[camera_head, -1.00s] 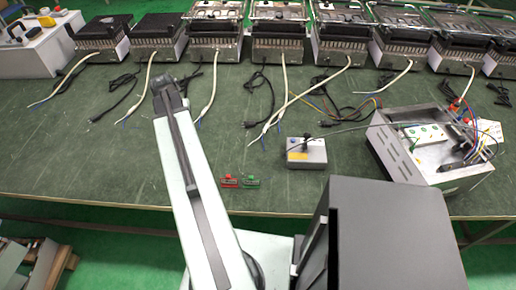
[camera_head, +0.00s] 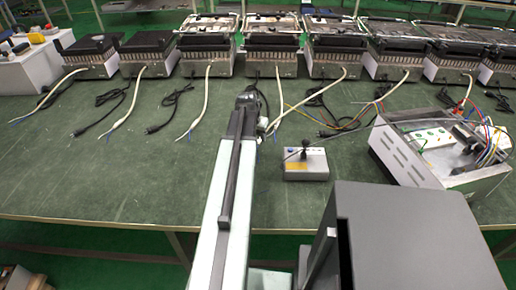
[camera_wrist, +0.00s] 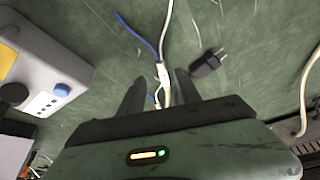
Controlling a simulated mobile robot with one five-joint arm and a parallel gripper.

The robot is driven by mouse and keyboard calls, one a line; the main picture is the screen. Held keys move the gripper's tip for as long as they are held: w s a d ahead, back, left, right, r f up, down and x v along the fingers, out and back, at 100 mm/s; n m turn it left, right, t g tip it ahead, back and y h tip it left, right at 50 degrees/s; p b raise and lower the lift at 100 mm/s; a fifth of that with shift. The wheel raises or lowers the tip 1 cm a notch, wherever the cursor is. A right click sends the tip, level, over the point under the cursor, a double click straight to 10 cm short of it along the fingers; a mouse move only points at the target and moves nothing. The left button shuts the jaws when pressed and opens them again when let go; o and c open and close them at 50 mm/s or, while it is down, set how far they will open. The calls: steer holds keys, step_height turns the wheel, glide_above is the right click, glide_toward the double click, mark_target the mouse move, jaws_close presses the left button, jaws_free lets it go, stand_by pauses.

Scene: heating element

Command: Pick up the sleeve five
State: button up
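Several white sleeves with blue wire ends run from the heaters onto the green table. The sleeve from the fifth heater from the left (camera_head: 320,87) slants down-left in the head view, its end close to my gripper. In the wrist view my gripper (camera_wrist: 159,78) has its two dark fingers apart. A white sleeve end with blue wires (camera_wrist: 161,72) lies in line with the gap between them. I cannot tell whether the fingers reach down around it or hover above. My arm hides part of this area in the head view.
A black plug (camera_wrist: 210,62) lies right beside the fingers in the wrist view. A grey control box (camera_head: 306,165) and an open metal case (camera_head: 410,165) stand to the right. The heaters (camera_head: 275,62) line the back. The table's left front (camera_head: 110,180) is clear.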

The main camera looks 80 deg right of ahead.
mark_target(258, 143)
steer(key=b+x, duration=0.4)
steer(key=x, duration=0.1)
steer(key=shift+w+a+f+b, duration=0.15)
steer(key=shift+f+b, duration=0.1)
steer(key=shift+b, duration=0.05)
steer(key=shift+r, duration=0.2)
jaws_close()
